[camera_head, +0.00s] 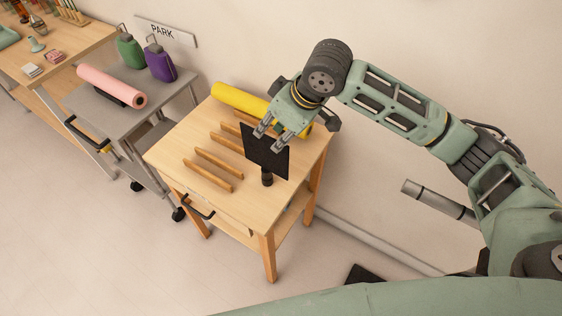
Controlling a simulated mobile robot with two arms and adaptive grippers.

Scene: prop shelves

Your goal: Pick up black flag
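The black flag (263,155) stands upright at the right end of the wooden table, its dark panel above a short dark cylindrical base (267,178). My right gripper (269,139) reaches in from above at the panel's upper edge. Its two fingers are spread apart and overlap the top of the panel in the view. I cannot tell whether they touch it. My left gripper is not in view.
The wooden table (170,160) holds several wooden slats (213,173) left of the flag and a yellow roll (236,99) at the back. A grey cart (165,95) with a pink roll (107,84) stands to the left. The wall is behind.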

